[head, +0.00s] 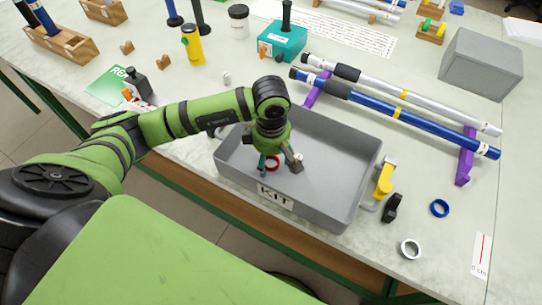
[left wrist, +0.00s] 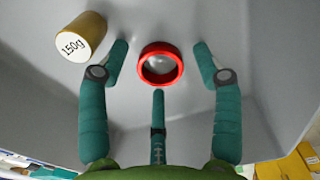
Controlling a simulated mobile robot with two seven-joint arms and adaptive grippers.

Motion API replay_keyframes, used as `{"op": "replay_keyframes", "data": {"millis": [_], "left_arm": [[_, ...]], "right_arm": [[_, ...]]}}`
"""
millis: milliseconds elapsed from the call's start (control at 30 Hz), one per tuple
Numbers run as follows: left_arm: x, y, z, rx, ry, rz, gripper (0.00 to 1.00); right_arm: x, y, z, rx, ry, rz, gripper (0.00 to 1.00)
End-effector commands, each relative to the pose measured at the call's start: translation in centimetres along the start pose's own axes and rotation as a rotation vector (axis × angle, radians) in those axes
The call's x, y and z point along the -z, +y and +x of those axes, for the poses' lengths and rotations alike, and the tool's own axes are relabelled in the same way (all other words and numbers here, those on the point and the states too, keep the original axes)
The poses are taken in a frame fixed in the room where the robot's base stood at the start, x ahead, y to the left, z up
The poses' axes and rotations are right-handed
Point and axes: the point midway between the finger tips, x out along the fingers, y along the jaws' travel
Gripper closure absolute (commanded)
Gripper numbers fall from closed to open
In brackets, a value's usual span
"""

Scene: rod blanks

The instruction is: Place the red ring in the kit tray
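The red ring (head: 272,163) is inside the grey kit tray (head: 340,197), near its front wall with the KIT label. In the left wrist view the red ring (left wrist: 160,64) shows whole, against the tray's grey floor. My left gripper (head: 279,166) reaches down into the tray over the ring. Its fingers are spread, one on each side of the ring, with gaps between; it holds nothing. In the left wrist view this gripper (left wrist: 161,60) shows a third finger below the ring. My right gripper is in neither view.
A 150g weight (left wrist: 80,38) is in the tray close to one finger. Right of the tray are a yellow clamp (head: 385,177), a black clip (head: 393,208), a blue ring (head: 439,208) and a white ring (head: 410,249). Long rods (head: 400,115) lie on purple supports behind.

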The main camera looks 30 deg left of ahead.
Motion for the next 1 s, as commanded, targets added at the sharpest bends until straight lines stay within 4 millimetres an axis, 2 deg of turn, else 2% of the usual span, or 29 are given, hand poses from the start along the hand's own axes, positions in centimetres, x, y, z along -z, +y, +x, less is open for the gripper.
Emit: {"op": "replay_keyframes", "data": {"millis": [267, 367, 700, 800, 1000], "left_arm": [[0.0, 0.1, -0.7, -0.003, -0.001, 0.0, 0.35], [0.0, 0.2, -2.2, -0.007, -0.001, 0.001, 0.35], [0.0, 0.2, -9.4, -0.006, 0.0, 0.0, 0.35], [0.0, 0.1, -10.9, -0.004, -0.001, 0.0, 0.35], [0.0, 0.0, -12.2, -0.001, -0.001, 0.0, 0.35]], "right_arm": [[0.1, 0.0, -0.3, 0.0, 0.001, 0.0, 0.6], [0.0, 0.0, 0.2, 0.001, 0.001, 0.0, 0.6], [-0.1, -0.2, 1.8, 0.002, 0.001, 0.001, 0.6], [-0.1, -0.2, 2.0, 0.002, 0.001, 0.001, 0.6], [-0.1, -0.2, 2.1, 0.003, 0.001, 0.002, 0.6]]}}
